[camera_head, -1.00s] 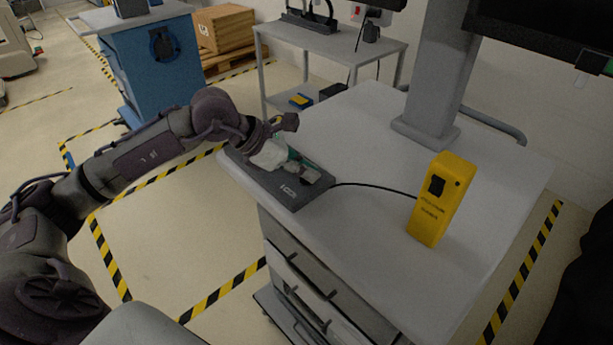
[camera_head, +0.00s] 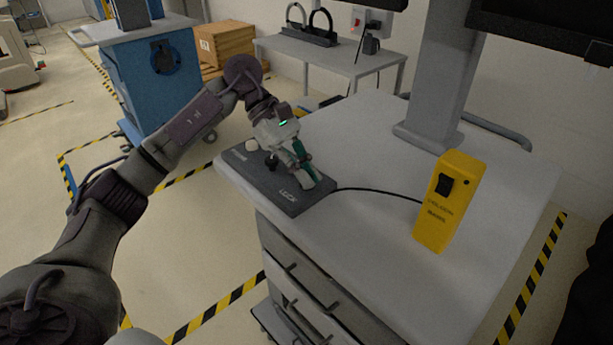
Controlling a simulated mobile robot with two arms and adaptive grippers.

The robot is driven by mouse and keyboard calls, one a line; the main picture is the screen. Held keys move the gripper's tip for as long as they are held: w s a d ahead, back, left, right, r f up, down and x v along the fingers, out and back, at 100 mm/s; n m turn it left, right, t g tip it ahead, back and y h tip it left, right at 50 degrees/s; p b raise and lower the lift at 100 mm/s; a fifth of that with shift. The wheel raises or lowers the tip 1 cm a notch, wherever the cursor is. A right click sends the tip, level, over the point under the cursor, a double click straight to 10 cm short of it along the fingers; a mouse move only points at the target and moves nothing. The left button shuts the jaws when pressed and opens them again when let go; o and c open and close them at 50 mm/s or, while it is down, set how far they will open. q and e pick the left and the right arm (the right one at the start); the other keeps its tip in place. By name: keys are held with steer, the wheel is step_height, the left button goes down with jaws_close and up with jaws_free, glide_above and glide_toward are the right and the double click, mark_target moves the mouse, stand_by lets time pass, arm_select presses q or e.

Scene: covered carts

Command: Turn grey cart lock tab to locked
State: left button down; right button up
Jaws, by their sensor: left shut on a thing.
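The grey cart (camera_head: 350,140) has a light top and drawers in its front. A dark lock plate (camera_head: 248,172) with pale lettering lies on its left front corner. A round white knob (camera_head: 251,145) and a small black knob (camera_head: 271,159) show on the plate. My left gripper (camera_head: 308,178), pale with teal parts, points down over the plate's right part, by the lettering. It is shut on what seems to be the lock tab. The fingers hide the tab, so I cannot tell its exact angle. My right gripper is not in view.
A grey column (camera_head: 440,80) rises at the back. A blue cart (camera_head: 160,75) and a side table (camera_head: 335,50) stand behind.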

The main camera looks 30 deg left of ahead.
arm_select(q)
steer(key=shift+m+g+b, duration=0.3)
steer(key=shift+m+g, duration=0.4)
steer(key=shift+m, duration=0.1)
steer(key=c, duration=1.3)
jaws_free()
steer(key=shift+a+r, duration=0.1)
steer(key=shift+a, duration=0.05)
steer(key=v, duration=1.1)
steer(key=shift+w+a+r, duration=0.1)
steer(key=shift+w+r, duration=0.05)
steer(key=shift+r, duration=0.2)
